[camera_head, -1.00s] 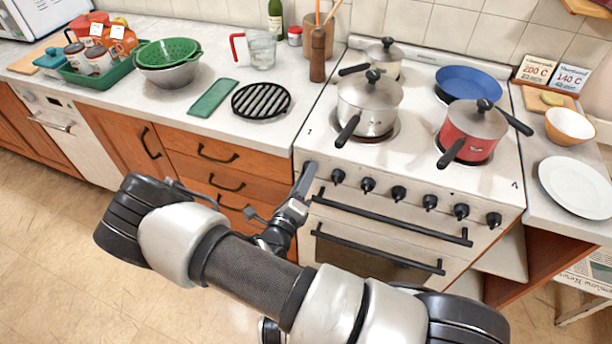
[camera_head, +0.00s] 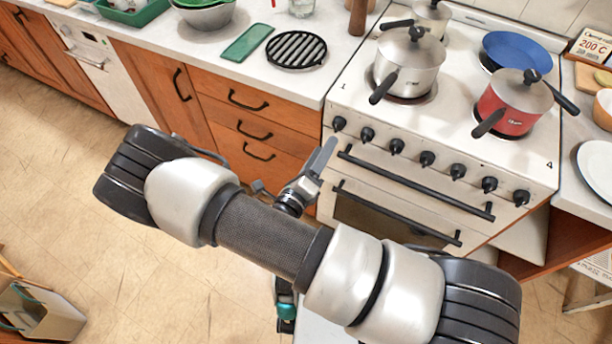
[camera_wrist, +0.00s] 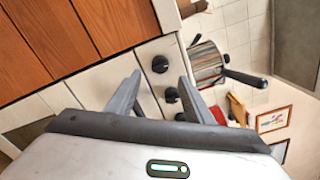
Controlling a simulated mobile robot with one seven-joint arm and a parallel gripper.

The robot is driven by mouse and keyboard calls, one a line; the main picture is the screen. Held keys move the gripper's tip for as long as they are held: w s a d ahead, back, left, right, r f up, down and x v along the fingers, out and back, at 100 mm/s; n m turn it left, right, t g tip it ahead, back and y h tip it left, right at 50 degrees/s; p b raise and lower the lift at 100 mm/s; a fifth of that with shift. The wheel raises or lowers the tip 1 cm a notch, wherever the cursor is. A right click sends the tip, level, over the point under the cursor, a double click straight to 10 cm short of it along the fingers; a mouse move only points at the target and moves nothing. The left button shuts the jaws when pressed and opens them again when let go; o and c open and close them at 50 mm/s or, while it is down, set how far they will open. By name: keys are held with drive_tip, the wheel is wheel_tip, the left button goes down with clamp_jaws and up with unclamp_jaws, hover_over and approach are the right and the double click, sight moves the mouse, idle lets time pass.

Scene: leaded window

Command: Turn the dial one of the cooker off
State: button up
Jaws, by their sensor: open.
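The white cooker (camera_head: 445,115) has a row of several black dials along its front. The leftmost dial (camera_head: 339,123) is below a small "1" on the cooker top. My gripper (camera_head: 329,150) is in front of the cooker's left edge, appearing just below that dial. In the wrist view my gripper (camera_wrist: 159,80) is open with nothing between its fingers. The same dial (camera_wrist: 160,64) shows just past the fingertips, roughly centred in the gap. No contact can be seen. The dial's pointer setting is too small to read.
A steel pot (camera_head: 408,66) and a red pot (camera_head: 511,105) stand on the cooker, handles reaching toward its front edge. Black oven handles (camera_head: 415,185) stick out below the dials. Wooden drawers (camera_head: 250,125) adjoin on the left. The floor at left is mostly clear.

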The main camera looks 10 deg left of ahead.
drive_tip(key=v, duration=1)
drive_tip(key=shift+r, duration=0.1)
